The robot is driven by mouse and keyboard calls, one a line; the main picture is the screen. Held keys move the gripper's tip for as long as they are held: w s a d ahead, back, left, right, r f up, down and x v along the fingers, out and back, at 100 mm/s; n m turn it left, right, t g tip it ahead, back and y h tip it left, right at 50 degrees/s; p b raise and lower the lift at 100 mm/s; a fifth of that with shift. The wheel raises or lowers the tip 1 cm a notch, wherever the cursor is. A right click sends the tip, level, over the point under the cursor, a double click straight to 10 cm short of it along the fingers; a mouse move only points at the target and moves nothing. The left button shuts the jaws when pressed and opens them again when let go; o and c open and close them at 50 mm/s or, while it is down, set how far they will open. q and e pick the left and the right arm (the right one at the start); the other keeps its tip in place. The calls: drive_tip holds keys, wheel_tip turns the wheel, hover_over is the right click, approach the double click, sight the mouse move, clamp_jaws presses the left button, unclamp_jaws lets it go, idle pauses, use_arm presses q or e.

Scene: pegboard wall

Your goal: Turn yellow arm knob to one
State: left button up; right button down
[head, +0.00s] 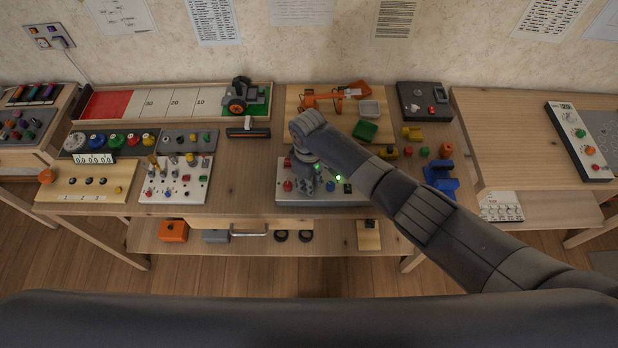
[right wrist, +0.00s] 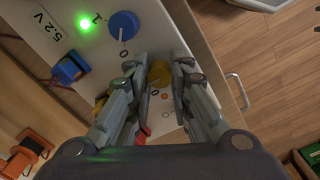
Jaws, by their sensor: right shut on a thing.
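The yellow knob (right wrist: 160,73) sits on a light control panel (right wrist: 150,25), between the fingertips of my right gripper (right wrist: 160,80) in the right wrist view. The gripper is shut on it. The fingers hide its sides, and I cannot tell which way its pointer faces. In the head view my right gripper (head: 306,182) reaches down onto the panel (head: 290,199) and hides the yellow knob. My left gripper is not in view.
A blue knob (right wrist: 124,25) is beside it, its white line towards 0. A green light (right wrist: 85,24) is lit near the 1. A red knob (head: 288,186) is left of my gripper. An orange toy arm (head: 322,98) stands behind; a switch panel (head: 175,180) is left.

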drive_tip(key=m+p, duration=0.1)
drive_tip(key=m, duration=0.3)
drive_tip(key=shift+r+m+p, duration=0.1)
drive_tip(key=shift+m+p, duration=0.7)
drive_tip(key=shift+m, duration=1.3)
drive_tip(key=c, duration=1.4)
unclamp_jaws()
wheel_tip(320, 180, up, 12)
drive_tip(key=shift+a+f, duration=0.1)
